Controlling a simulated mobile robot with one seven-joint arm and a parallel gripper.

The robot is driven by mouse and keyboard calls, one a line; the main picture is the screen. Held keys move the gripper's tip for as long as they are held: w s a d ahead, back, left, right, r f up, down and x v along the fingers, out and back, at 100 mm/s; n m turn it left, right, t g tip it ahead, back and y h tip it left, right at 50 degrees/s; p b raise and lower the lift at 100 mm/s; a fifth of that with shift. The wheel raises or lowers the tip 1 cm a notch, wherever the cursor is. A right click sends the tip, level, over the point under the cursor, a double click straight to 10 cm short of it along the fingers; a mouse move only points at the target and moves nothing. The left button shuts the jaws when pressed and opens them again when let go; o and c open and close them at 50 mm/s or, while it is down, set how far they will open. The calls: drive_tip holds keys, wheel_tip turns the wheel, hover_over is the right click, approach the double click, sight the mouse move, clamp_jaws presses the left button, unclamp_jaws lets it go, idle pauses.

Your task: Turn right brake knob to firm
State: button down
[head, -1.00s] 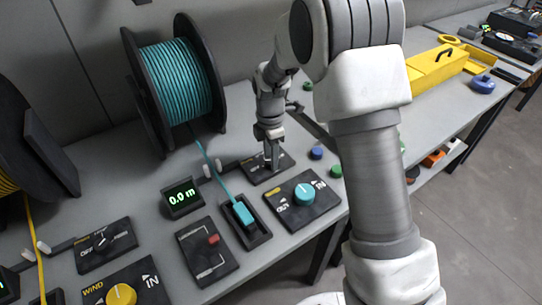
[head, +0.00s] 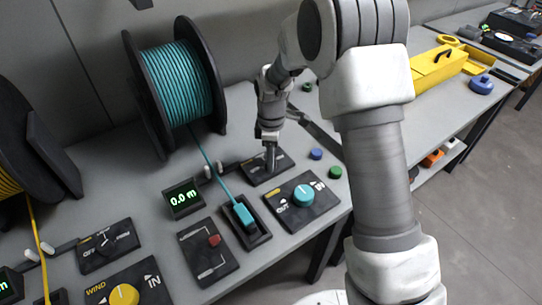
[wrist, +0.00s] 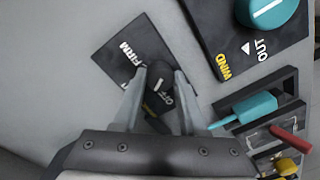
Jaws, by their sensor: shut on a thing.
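The right brake panel (head: 255,176) is a black plate on the bench, right of the teal spool. In the wrist view the plate (wrist: 112,62) shows white FIRM and OFF labels and a yellow label partly covered by a finger. My gripper (head: 271,166) points down over this plate. In the wrist view my gripper (wrist: 156,88) has one finger on each side of the round black knob (wrist: 159,72) and is shut on it. A short white mark shows on the knob, on the OFF side. In the head view my fingers largely hide the knob.
A wind panel (head: 318,208) with a teal knob (head: 303,195) sits just in front of the brake panel. The teal spool (head: 178,85) stands to the left. Blue (head: 316,154) and green (head: 335,172) round pieces lie to the right.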

drive_tip(key=m, duration=0.4)
drive_tip(key=shift+m+p, duration=0.3)
drive_tip(key=shift+m, duration=0.1)
drive_tip(key=m, duration=0.4)
drive_tip(key=shift+s, duration=0.1)
drive_tip(key=m, duration=0.5)
drive_tip(key=shift+r+p, duration=0.1)
drive_tip(key=shift+p, duration=0.3)
drive_tip(key=shift+m+p, duration=0.3)
drive_tip(key=shift+m, duration=1.8)
drive_tip(key=shift+c, duration=2.3)
unclamp_jaws()
